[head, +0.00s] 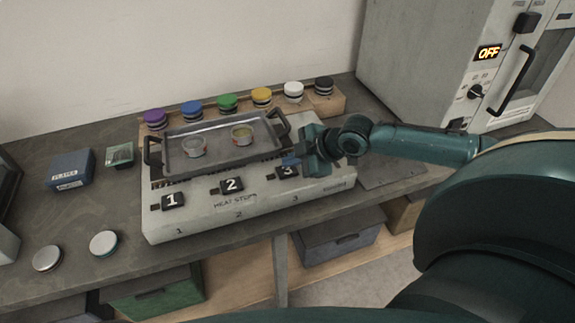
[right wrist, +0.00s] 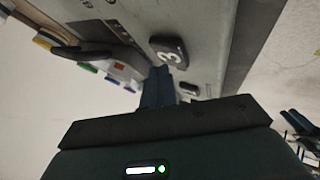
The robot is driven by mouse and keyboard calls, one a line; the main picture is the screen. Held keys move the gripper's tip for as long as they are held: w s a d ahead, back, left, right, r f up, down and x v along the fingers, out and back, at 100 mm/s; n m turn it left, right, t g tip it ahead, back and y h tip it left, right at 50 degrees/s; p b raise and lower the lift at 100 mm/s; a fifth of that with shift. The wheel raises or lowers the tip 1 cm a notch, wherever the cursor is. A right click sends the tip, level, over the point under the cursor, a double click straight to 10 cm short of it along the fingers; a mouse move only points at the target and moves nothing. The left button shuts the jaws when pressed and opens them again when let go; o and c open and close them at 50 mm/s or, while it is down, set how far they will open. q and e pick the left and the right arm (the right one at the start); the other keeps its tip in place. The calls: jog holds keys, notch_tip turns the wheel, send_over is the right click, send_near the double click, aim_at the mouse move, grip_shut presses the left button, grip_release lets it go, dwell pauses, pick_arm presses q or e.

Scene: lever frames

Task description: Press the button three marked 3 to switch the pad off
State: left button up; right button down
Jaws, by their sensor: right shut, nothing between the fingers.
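The pad is a pale box (head: 255,215) on the counter, lettered on its front. Its dark buttons in a row are button 1 (head: 172,201), button 2 (head: 231,185) and button 3 (head: 286,172). My right gripper (head: 292,161) is at the pad's right end, its shut, empty fingers close by button 3 and partly over it. In the right wrist view, button 3 (right wrist: 170,52) shows its white 3 just beyond the shut blue fingertips (right wrist: 159,75). I cannot tell whether they touch it. My left gripper is not in view.
A grey tray (head: 221,155) with two round dishes sits on the pad. Several coloured lidded jars stand on a wooden rack (head: 340,101) behind. A pale cabinet (head: 425,60) showing OFF stands right. A blue box (head: 71,170) and two round discs lie left.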

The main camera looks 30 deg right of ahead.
aim_at(291, 171)
jog(key=shift+r, duration=0.25)
notch_tip(291, 171, up, 2)
jog(key=shift+r+p, duration=0.1)
jog(key=shift+p, duration=1.15)
notch_tip(291, 171, up, 2)
jog(key=shift+r+p, duration=0.15)
jog(key=shift+p, duration=0.8)
jog(key=shift+r+b, duration=0.25)
jog(key=shift+b, duration=0.05)
jog(key=shift+r, duration=0.45)
